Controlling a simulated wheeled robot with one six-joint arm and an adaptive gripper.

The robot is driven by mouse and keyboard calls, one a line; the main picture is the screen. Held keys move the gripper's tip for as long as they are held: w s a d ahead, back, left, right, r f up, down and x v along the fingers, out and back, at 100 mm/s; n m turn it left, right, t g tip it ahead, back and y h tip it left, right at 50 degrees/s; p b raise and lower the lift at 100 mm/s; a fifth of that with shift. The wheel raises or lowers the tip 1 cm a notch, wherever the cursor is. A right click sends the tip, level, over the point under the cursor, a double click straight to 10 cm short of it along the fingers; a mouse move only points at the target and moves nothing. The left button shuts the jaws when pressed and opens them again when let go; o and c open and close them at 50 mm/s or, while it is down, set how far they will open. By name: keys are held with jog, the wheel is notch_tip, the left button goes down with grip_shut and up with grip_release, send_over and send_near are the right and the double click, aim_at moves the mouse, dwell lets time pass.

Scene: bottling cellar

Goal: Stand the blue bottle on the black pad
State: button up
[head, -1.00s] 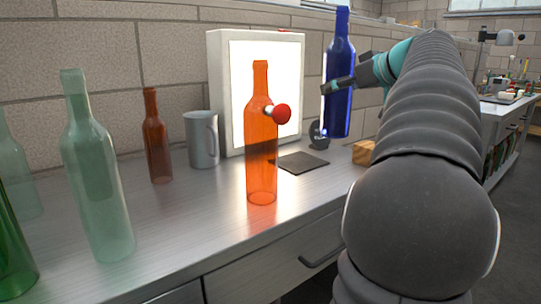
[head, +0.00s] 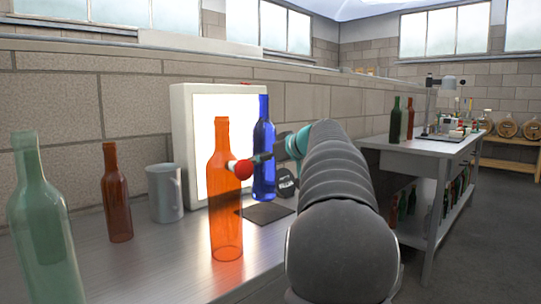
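The blue bottle (head: 264,130) is upright in front of the wall, just right of the bright light box. My gripper (head: 263,157) reaches it from the right, and a dark finger crosses the bottle's middle; it looks shut on the bottle. The black pad (head: 267,214) lies flat on the metal bench. The bottle's base appears at the pad's back edge; I cannot tell whether it touches the pad or hangs above it.
A black round object (head: 286,184) is right of the blue bottle. A grey mug (head: 163,194), brown bottle (head: 117,195) and pale green bottle (head: 45,230) stand left. The light box (head: 180,125) is behind.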

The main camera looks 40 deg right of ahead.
aim_at(271, 170)
jog(key=shift+f, duration=1.85)
jog(key=shift+f+b, duration=0.2)
jog(key=shift+b, duration=0.15)
jog(key=o, duration=1.8)
jog(key=shift+s+r+p, duration=0.15)
jog(key=shift+p, duration=0.15)
jog(key=b+v, duration=0.1)
jog(key=v, duration=1)
jog(key=shift+s+r, duration=0.15)
jog(key=shift+s, duration=0.2)
